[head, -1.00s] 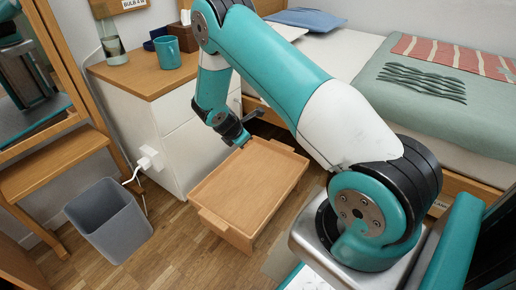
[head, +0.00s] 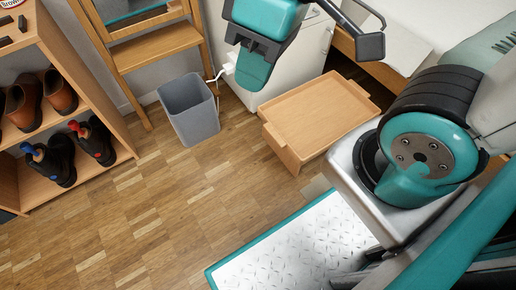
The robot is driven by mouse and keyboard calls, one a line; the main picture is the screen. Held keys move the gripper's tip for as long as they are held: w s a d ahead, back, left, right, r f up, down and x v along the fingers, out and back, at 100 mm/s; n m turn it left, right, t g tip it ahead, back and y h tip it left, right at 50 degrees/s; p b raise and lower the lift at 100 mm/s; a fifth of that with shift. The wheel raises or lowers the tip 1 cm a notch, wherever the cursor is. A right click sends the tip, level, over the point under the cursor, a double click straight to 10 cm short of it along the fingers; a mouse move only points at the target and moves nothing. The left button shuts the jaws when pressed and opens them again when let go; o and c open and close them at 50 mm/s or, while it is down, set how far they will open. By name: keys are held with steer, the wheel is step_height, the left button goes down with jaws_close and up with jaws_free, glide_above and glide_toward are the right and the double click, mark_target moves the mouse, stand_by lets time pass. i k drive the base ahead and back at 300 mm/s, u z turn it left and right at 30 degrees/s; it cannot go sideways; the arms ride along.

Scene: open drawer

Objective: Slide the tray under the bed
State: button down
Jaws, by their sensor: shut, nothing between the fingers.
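The tray (head: 315,112) is a shallow light-wood tray with raised ends. It lies on the floor in front of the white cabinet, and its right end is close to my own arm's base. The bed (head: 372,66) shows only as a wooden rail and pale panel at the top right; most of it is out of view or behind my arm. The tray lies in front of the bed rail. My gripper (head: 358,47) shows as dark fingers at the top, above and beyond the tray. It is shut, empty and apart from the tray.
A grey bin (head: 188,108) stands left of the white cabinet (head: 283,62). A wooden stand (head: 160,45) is behind it. A shoe shelf (head: 62,112) with boots stands at the far left. The parquet floor (head: 150,215) between is clear.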

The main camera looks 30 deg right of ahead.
mark_target(299, 125)
steer(key=u, duration=2.05)
steer(key=i, duration=2.05)
steer(key=z, duration=3.1)
